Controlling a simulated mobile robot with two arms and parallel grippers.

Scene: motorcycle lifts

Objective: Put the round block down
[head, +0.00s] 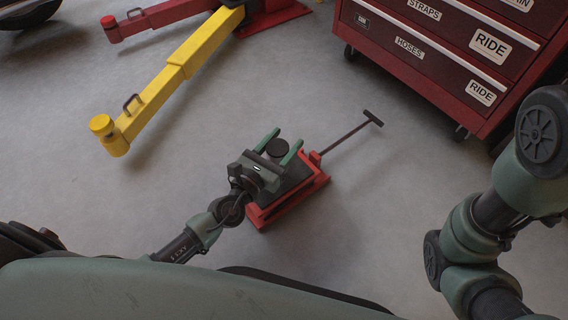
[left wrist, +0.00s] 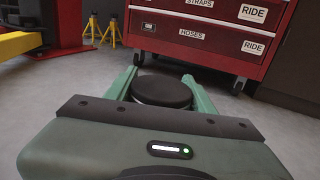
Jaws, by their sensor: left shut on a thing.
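The round block (head: 277,147) is a black disc between the green fingers of my left gripper (head: 279,146). The left wrist view shows its dark top (left wrist: 162,91), with a finger of my left gripper (left wrist: 161,90) on each side. The gripper is shut on it. In the head view the block appears over a low red trolley jack (head: 288,196) with a dark top and a long handle. I cannot tell whether the block touches the jack. My right arm shows at the right edge, but its gripper is out of view.
A red drawer cabinet (head: 430,56) on casters stands at the upper right. A yellow lift arm (head: 170,88) reaches in from the top. Two yellow stands (left wrist: 103,30) show in the left wrist view. The grey floor around the jack is clear.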

